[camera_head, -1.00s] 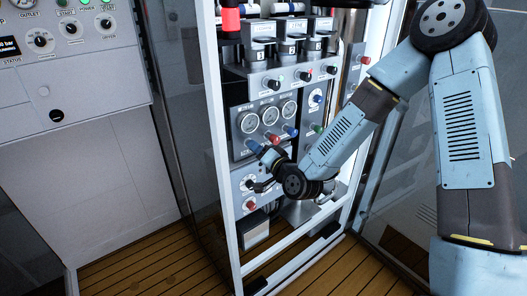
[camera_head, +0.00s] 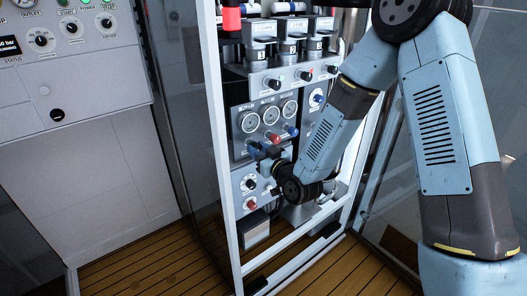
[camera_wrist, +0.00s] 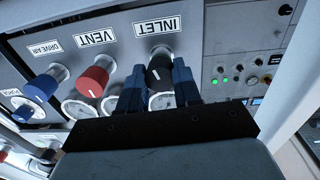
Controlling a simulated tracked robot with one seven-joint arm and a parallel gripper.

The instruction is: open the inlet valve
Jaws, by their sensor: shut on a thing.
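The inlet valve knob (camera_wrist: 160,74) is dark with a white pointer line, next to the INLET label on the grey panel. My gripper (camera_wrist: 160,88) is shut on this knob, with one blue finger on each side. The wrist view is upside down, so the labels read inverted. In the head view my gripper (camera_head: 260,151) is at the left end of the row of knobs under the gauges. It largely hides the inlet knob there.
The red vent knob (camera_wrist: 92,81) and a blue knob (camera_wrist: 41,88) are beside the inlet knob. Three round gauges (camera_head: 270,115) are above them. A white frame post (camera_head: 219,150) stands left of the panel, and a white rail (camera_head: 300,254) crosses below.

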